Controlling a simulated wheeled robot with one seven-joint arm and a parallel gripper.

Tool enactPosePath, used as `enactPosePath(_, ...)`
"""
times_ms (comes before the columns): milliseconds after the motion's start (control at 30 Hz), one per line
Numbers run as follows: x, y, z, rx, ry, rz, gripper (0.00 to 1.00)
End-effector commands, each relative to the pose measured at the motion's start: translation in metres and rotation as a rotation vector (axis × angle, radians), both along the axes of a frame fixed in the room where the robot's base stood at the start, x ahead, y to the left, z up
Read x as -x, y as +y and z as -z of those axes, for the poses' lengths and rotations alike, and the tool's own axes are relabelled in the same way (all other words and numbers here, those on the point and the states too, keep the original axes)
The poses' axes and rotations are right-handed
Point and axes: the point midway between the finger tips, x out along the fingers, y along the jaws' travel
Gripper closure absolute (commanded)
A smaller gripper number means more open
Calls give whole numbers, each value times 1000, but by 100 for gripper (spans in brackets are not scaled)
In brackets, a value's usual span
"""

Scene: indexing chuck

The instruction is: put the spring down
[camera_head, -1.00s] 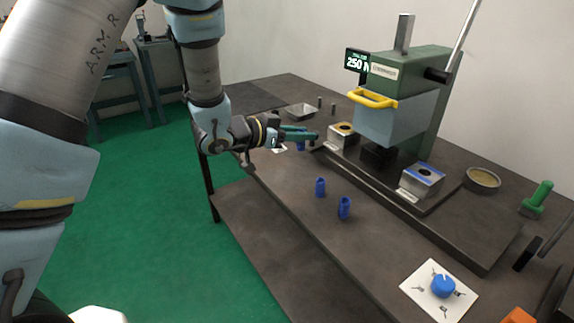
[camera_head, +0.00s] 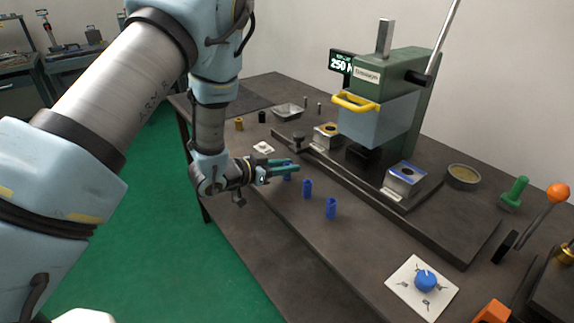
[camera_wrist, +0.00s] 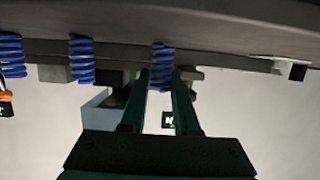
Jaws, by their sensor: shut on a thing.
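My gripper (camera_head: 293,171) reaches low over the dark bench (camera_head: 290,235) from the left, shut on a blue spring (camera_head: 287,177). The spring is upright and partly hidden by the fingers in the head view. In the wrist view, which is upside down, the spring (camera_wrist: 162,62) shows between the fingertips (camera_wrist: 162,80). Its foot is at or very near the bench top; I cannot tell whether it touches. Two more blue springs stand upright in a row with it, a middle one (camera_head: 307,189) and a nearer one (camera_head: 331,208).
The green press (camera_head: 400,90) stands behind on a long base with two metal blocks (camera_head: 326,136) (camera_head: 404,178). A blue knob (camera_head: 426,280) sits on a white plate at front right. Bare bench lies in front of the springs.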

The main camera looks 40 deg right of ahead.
Motion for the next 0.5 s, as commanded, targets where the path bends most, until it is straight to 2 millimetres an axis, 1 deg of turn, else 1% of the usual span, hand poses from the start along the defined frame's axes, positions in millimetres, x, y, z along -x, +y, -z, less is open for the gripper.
enactPosePath(200, 0, 0, 5, 1, 0, 0, 100)
enactPosePath(233, 0, 0, 3, 0, 0, 1, 67)
enactPosePath(467, 0, 0, 3, 0, 0, 1, 41)
enactPosePath(500, 0, 0, 3, 0, 0, 1, 40)
